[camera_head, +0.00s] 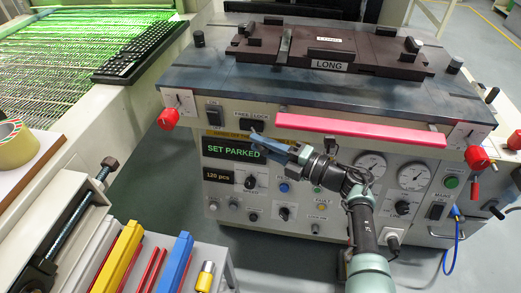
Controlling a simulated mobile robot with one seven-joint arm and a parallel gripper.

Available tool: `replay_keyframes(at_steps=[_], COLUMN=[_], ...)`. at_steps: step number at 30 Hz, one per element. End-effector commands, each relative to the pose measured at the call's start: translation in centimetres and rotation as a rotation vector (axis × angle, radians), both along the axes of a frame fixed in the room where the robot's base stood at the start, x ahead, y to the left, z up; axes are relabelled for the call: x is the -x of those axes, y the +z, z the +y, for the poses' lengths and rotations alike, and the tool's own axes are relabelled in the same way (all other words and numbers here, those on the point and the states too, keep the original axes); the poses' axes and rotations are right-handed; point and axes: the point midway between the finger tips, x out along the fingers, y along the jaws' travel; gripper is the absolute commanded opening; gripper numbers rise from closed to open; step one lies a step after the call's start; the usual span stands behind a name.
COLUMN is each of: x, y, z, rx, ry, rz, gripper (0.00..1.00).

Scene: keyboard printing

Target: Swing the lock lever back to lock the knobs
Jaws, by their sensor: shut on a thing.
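The lock lever (256,124) is a small dark part under the FREE LOCK label on the front of the press table (340,108). My gripper (257,136) reaches up from the lower right and its tips are at the lever, shut on it. The fingertips hide part of the lever, so I cannot tell its exact angle. A red knob (168,118) sits at the table's front left corner. Another red knob (477,158) sits at the front right corner.
A red bar (362,130) runs along the table front, right of the lever. Below, the control panel's green display (234,151) reads SET PARKED. Gauges (413,176) and switches lie behind my arm. Coloured bars (175,270) lie at the lower left.

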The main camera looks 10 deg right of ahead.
Motion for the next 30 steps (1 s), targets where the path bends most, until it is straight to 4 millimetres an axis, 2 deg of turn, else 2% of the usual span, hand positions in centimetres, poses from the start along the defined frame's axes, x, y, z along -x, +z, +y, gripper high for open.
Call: replay_keyframes(at_steps=[11, 12, 17, 26, 30], x=[0.0, 0.0, 0.0, 0.1, 0.8], y=[0.0, 0.0, 0.1, 0.1, 0.2], z=[0.0, 0.0, 0.0, -0.1, -1.1], rx=[0.002, 0.002, 0.001, 0.001, 0.0], ry=[0.005, 0.005, 0.005, 0.004, 0.001], rz=[-0.001, -0.001, -0.001, -0.001, 0.0], gripper=[0.0, 0.29, 0.57, 0.57, 0.57])
